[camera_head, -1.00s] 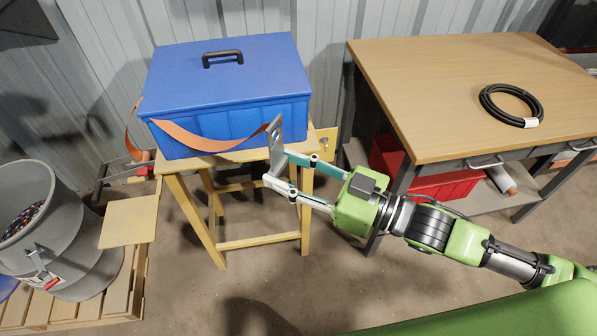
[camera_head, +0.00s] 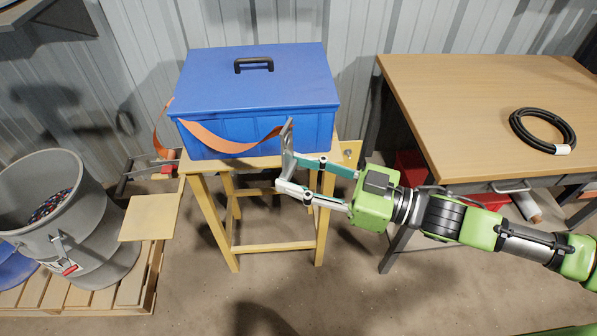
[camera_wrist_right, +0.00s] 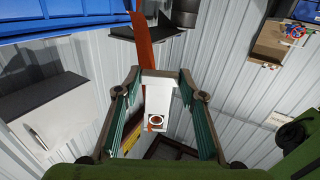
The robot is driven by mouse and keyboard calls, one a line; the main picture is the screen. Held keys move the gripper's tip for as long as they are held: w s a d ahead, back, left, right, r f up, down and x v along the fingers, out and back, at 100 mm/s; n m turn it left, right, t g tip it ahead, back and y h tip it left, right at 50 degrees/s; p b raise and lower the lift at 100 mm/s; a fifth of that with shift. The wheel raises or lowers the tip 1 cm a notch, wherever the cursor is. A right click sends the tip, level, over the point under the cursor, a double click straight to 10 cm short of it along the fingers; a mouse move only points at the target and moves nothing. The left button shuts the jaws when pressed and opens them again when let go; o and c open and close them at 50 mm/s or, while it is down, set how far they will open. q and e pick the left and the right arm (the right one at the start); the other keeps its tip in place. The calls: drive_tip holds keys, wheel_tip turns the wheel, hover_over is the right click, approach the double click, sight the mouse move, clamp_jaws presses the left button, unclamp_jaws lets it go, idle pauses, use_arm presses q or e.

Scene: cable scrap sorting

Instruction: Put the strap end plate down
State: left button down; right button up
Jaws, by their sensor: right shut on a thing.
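The strap end plate (camera_head: 288,139) is a small grey metal plate at the end of an orange strap (camera_head: 222,143). My right gripper (camera_head: 283,172) is shut on the plate and holds it upright at the right front corner of the blue box (camera_head: 252,95). The strap droops across the box's front and round its left side. In the right wrist view, the pale plate (camera_wrist_right: 157,108) sits between the fingertips, with the orange strap (camera_wrist_right: 143,45) running up from it. Whether the plate touches the box or the stand is unclear. My left gripper is not in view.
The box, with a black handle, sits on a yellow wooden stand (camera_head: 236,249). A small tan board (camera_head: 151,217) is left of it, near a grey drum (camera_head: 75,210) on a pallet. At right a workbench (camera_head: 455,105) bears a black cable coil (camera_head: 542,131).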

drive_tip(key=shift+d+n+g+y, duration=0.3)
drive_tip(key=shift+d+n+g, duration=0.2)
drive_tip(key=shift+g, duration=0.35)
drive_tip(key=shift+d+n+g+y, duration=0.35)
drive_tip(key=shift+n+g, duration=0.25)
drive_tip(key=shift+g, duration=0.25)
drive_tip(key=shift+s+d+n+g, duration=0.25)
drive_tip(key=shift+n+g, duration=0.2)
drive_tip(key=shift+g, duration=0.25)
drive_tip(key=shift+s+d+n+g, duration=0.15)
drive_tip(key=shift+d+n+g, duration=0.25)
drive_tip(key=shift+g, duration=0.3)
drive_tip(key=shift+a, duration=0.1)
